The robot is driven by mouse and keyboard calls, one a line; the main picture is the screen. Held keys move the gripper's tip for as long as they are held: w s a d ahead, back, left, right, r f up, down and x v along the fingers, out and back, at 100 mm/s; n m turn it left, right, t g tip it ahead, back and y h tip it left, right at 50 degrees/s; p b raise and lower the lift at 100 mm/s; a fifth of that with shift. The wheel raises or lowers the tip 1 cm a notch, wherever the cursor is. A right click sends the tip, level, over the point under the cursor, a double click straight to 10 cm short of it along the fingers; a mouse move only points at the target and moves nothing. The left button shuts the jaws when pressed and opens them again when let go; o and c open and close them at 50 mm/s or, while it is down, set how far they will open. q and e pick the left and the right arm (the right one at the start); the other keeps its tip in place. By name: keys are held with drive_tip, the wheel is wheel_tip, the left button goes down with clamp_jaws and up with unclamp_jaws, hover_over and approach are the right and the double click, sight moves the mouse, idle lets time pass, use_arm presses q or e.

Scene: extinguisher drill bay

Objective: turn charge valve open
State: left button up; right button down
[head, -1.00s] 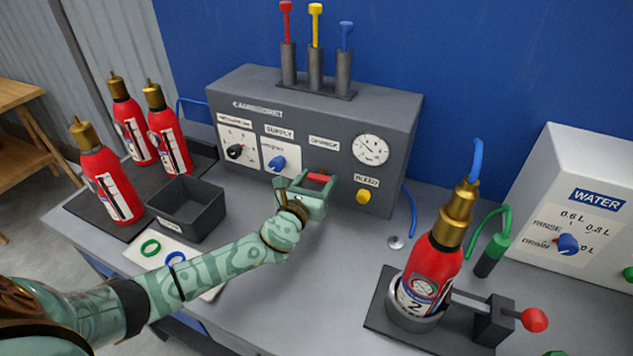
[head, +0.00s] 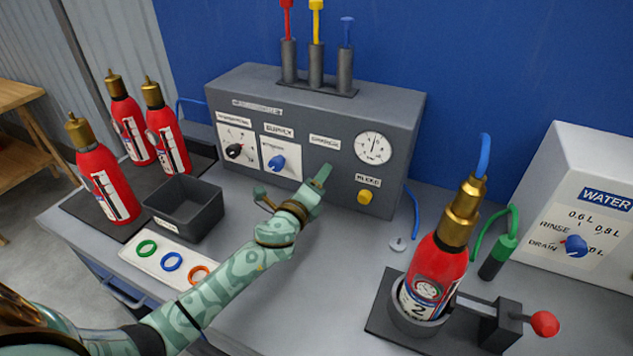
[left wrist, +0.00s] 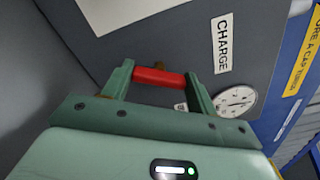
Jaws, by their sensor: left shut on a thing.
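The charge valve's red handle (left wrist: 158,77) shows in the left wrist view, between the two green fingers of my left gripper (left wrist: 157,72), which is shut on it. The CHARGE label (left wrist: 222,44) reads sideways there, and the red bar lies across that text's direction. In the head view my left gripper (head: 320,178) is at the panel under the CHARGE label (head: 325,142), rolled edge-on, and hides the handle. The round gauge (head: 372,148) is to the right of that label. My right gripper is not in view.
A blue supply knob (head: 277,163) is left of the gripper and a yellow bleed button (head: 365,197) is close on its right. An extinguisher (head: 440,265) stands in a clamp at front right. A dark bin (head: 186,208) and a ring tray (head: 140,262) are at left.

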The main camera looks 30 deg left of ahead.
use_arm(q)
drive_tip(key=shift+a+n+p, duration=0.1)
drive_tip(key=shift+n+p, duration=0.2)
drive_tip(key=shift+n, duration=2.8)
drive_tip(key=o, duration=1)
drive_tip(key=shift+f, duration=0.1)
drive_tip(key=s+d+p, duration=0.1)
drive_tip(key=s, duration=1.5)
drive_tip(key=shift+s, duration=0.2)
